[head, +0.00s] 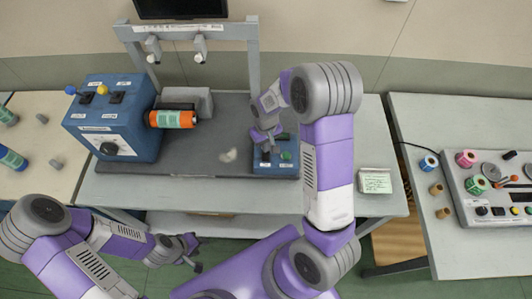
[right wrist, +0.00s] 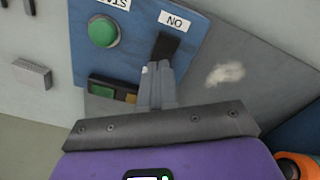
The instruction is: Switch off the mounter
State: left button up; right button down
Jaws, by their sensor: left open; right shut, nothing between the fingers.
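A small blue control box (head: 288,170) sits at the right of the grey machine bed. In the right wrist view its blue panel (right wrist: 205,18) carries a black switch (right wrist: 167,46) beside a label reading "ON" upside down, and a round green button (right wrist: 102,31). My right gripper (head: 267,146) is over the box, shut and empty. In the right wrist view its fingertips (right wrist: 157,68) are at the switch's near end; I cannot tell whether they touch. The switch is hidden by the gripper in the head view. My left gripper (head: 190,252) is open, low in front of the table.
A larger blue unit (head: 120,145) with knobs and switches holds an orange roll (head: 172,119) at the left. A grey frame (head: 253,60) rises behind. A labelled block (head: 375,181) lies at the right. A side table (head: 420,115) with colored rolls stands further right.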

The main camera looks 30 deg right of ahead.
pick_arm(q)
notch_tip(320, 180, up, 4)
jog(key=p, duration=0.3)
jog(key=shift+p, duration=0.35)
pick_arm(e)
notch_tip(320, 180, up, 6)
jog(key=shift+f, duration=0.25)
